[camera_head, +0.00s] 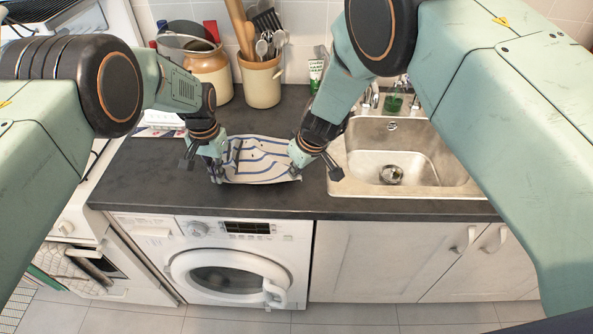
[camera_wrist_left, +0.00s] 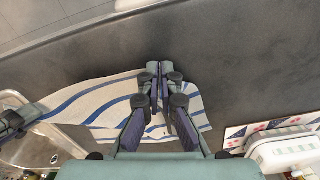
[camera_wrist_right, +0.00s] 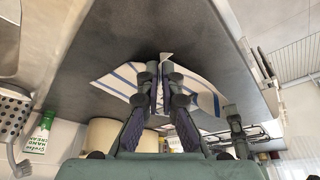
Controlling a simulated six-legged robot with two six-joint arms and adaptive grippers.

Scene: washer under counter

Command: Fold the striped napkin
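The striped napkin (camera_head: 258,161), white with blue stripes, lies on the dark counter between my two grippers, its surface wavy. My left gripper (camera_head: 213,170) is at its left end; in the left wrist view its fingers (camera_wrist_left: 160,70) are together at the napkin's (camera_wrist_left: 100,103) edge, with cloth on both sides. My right gripper (camera_head: 305,163) is at its right end; in the right wrist view its fingers (camera_wrist_right: 160,68) are shut with a small corner of the napkin (camera_wrist_right: 122,80) sticking out past the tips. The cloth between the fingertips is mostly hidden.
The sink (camera_head: 350,177) is close to the right of the napkin. A utensil crock (camera_head: 262,84) and a larger jar (camera_head: 210,72) stand behind. A patterned item (camera_head: 160,120) lies at the left. The dark counter (camera_head: 150,185) is clear in front, above the washer (camera_head: 235,275).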

